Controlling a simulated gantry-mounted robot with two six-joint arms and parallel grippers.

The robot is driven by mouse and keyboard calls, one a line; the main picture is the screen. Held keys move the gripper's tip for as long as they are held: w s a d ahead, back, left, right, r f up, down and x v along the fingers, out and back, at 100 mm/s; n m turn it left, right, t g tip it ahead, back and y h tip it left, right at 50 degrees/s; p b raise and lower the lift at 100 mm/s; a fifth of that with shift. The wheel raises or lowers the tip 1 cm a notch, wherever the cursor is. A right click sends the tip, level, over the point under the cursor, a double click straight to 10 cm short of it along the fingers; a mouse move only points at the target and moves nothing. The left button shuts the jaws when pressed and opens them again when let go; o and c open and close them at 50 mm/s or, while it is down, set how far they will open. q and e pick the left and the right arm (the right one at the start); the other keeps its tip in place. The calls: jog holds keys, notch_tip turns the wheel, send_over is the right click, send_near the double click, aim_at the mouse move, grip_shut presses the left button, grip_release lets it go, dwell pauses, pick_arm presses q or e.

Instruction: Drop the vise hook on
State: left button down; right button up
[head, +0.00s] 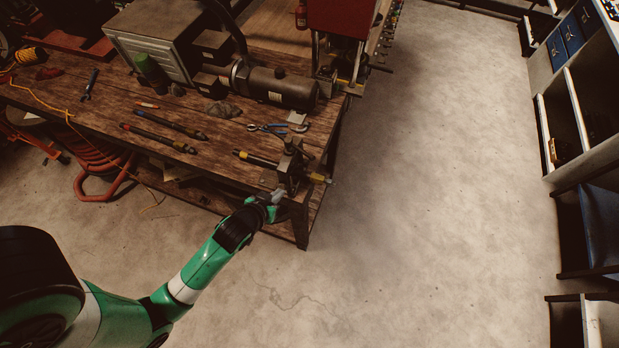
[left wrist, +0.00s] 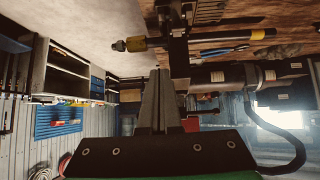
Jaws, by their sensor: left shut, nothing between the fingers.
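The dark metal vise (head: 289,166) stands at the front right corner of the wooden workbench. A dark hose with yellow ends (head: 258,160) lies through it, sticking out on both sides. My left gripper (head: 278,196) is low at the front of the vise, shut and empty. In the left wrist view the closed fingers (left wrist: 157,75) point up toward the vise (left wrist: 179,52) and the hose (left wrist: 205,39), whose brass-coloured end (left wrist: 130,45) sticks out left. I cannot make out a separate hook, nor whether the fingers touch the vise. My right gripper is not in view.
Blue-handled pliers (head: 268,128) and two more hoses (head: 160,137) lie on the workbench (head: 225,150). A dark cylindrical motor (head: 283,90) and a red machine (head: 341,18) stand behind. The floor (head: 430,200) right of the bench is clear, up to shelves (head: 570,110).

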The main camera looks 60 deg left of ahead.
pick_arm(q)
jog(key=shift+n+g, duration=0.3)
jog(key=shift+g, duration=0.3)
jog(key=s, duration=0.2)
jog(key=s+p, duration=0.1)
jog(key=s, duration=0.1)
jog(key=shift+a+r, duration=0.2)
jog(key=shift+a, duration=0.1)
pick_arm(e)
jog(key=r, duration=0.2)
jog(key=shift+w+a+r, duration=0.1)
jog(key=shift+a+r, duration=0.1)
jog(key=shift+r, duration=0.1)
pick_arm(q)
jog(key=b, duration=0.3)
send_near(283, 185)
jog(key=x, duration=0.4)
jog(key=shift+w+a+f, duration=0.1)
jog(key=shift+f, duration=0.05)
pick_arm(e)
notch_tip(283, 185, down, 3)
